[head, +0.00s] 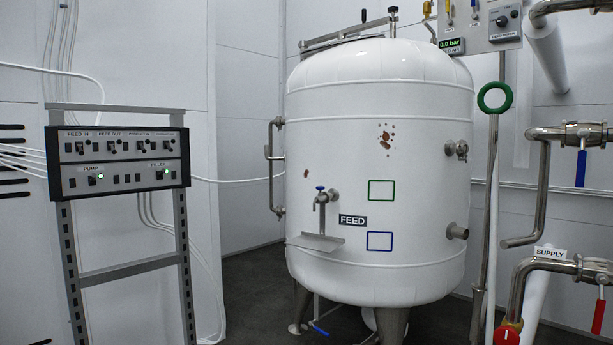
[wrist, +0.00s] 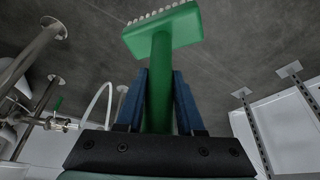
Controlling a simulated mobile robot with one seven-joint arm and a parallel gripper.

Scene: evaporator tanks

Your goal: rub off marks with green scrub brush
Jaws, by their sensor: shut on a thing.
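My gripper (wrist: 160,100) is shut on the handle of the green scrub brush (wrist: 162,40) in the wrist view. The brush head with pale bristles points away from the gripper, toward the top of the picture. Neither the gripper nor the brush shows in the head view. The white FEED tank (head: 340,140) stands in the middle of the head view. A cluster of brown marks (head: 386,137) is on its upper right front. A small brown mark (head: 306,173) is on its left side. The brush is not seen against the tank.
A control panel on a grey frame (head: 118,160) stands at the left. Pipes with blue and red valve handles (head: 581,168) are at the right. A tap (head: 322,197) and shelf (head: 316,242) stick out of the tank front. A green ring (head: 494,97) hangs right of the tank.

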